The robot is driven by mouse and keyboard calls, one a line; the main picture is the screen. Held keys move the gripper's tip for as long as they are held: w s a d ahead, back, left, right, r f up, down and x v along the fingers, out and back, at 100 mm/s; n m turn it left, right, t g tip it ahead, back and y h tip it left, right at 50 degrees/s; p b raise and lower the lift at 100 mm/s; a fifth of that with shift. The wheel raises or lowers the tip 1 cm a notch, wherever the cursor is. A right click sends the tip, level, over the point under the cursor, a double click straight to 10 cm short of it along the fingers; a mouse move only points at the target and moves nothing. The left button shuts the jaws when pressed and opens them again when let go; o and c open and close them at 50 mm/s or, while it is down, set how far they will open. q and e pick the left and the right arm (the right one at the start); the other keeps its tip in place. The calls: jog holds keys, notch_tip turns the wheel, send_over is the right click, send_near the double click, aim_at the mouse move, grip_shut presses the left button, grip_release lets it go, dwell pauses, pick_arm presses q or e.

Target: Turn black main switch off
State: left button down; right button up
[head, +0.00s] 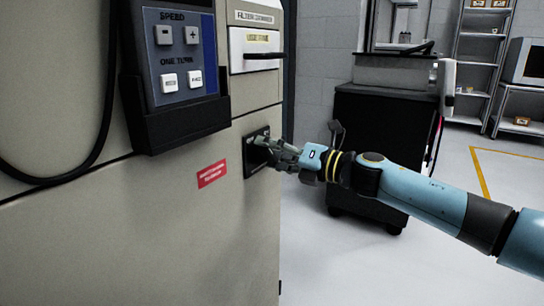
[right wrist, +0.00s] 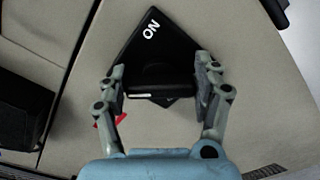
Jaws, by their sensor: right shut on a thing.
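The black main switch (head: 250,160) sits on the beige cabinet front, below the white label plates. In the right wrist view its square black plate (right wrist: 172,45) looks like a diamond, with white "ON" lettering near the top corner. Its dark knob (right wrist: 160,88) lies across the picture, with a small white mark at its left end. My right gripper (head: 270,146) reaches it from the right. In the wrist view the gripper's two fingers (right wrist: 160,82) are shut on the knob from both sides. My left gripper is not in view.
A control pendant (head: 180,75) in a black holder hangs on the cabinet, left of the switch. A red label (head: 212,174) is beside the switch. A black wheeled cart (head: 375,150) stands behind my right arm. The floor at right is clear.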

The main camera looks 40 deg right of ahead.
jog(key=shift+s+f+n, duration=0.1)
jog(key=shift+f+n, duration=0.15)
jog(key=shift+n, duration=0.25)
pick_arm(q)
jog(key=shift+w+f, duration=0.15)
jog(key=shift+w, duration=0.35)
pick_arm(e)
jog(key=o, duration=1.1)
jog(key=shift+r, duration=0.1)
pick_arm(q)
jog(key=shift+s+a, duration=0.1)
pick_arm(e)
jog(key=shift+o, duration=0.4)
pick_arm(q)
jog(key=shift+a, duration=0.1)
pick_arm(e)
jog(key=shift+r, duration=0.1)
jog(key=v, duration=1.2)
